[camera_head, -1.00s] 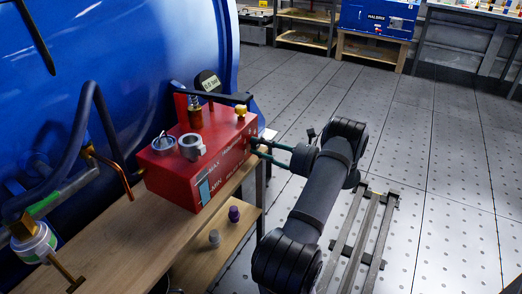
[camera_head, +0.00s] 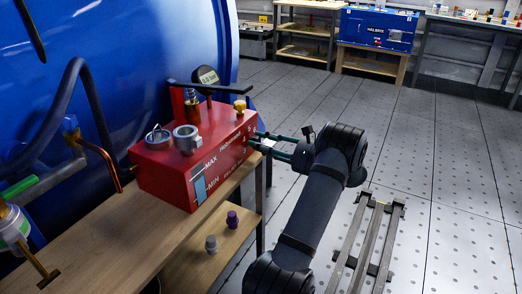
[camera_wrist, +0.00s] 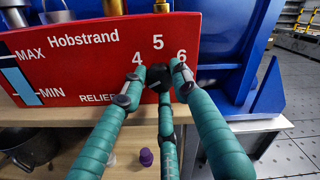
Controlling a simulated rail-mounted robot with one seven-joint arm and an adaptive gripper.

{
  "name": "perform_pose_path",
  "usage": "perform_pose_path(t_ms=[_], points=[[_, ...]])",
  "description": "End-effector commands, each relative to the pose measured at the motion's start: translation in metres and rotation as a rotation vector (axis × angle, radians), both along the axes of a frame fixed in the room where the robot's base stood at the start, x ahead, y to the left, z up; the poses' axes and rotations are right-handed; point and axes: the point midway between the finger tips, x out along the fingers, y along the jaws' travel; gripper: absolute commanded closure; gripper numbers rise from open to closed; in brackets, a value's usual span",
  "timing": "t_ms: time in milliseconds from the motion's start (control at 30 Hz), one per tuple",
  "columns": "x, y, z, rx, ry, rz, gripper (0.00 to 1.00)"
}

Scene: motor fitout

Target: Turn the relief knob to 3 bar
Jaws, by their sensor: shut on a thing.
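The red pump box (camera_head: 222,165) stands on the wooden bench; in the wrist view its front panel (camera_wrist: 85,68) reads Hobstrand, MAX, MIN and a partly covered RELIEF. The relief knob (camera_wrist: 157,78) is dark, below the numbers 4, 5 and 6. My gripper (camera_wrist: 161,72) is shut on the knob, its green fingers either side of it. Any pointer on the knob and the lower scale numbers are hidden by the fingers. In the head view my gripper (camera_head: 259,141) reaches the panel's right end from the right. A round gauge (camera_head: 207,76) stands behind the box; its reading is too small to trust.
Metal fittings (camera_head: 186,139) and a brass cap (camera_head: 240,104) sit on top of the box. A purple piece (camera_head: 232,219) and a grey piece (camera_head: 211,243) stand on the lower shelf. A blue tank (camera_head: 150,50) is close behind.

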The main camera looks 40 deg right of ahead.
Motion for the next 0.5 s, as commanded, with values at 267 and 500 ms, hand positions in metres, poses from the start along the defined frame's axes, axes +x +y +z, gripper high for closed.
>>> perform_pose_path(t_ms=[267, 500], points=[[-0.0006, 0.0002, -0.0023, -0.065, -0.022, 0.002, 0.97], [-0.0006, 0.0001, -0.0014, -0.074, -0.025, 0.001, 0.97]])
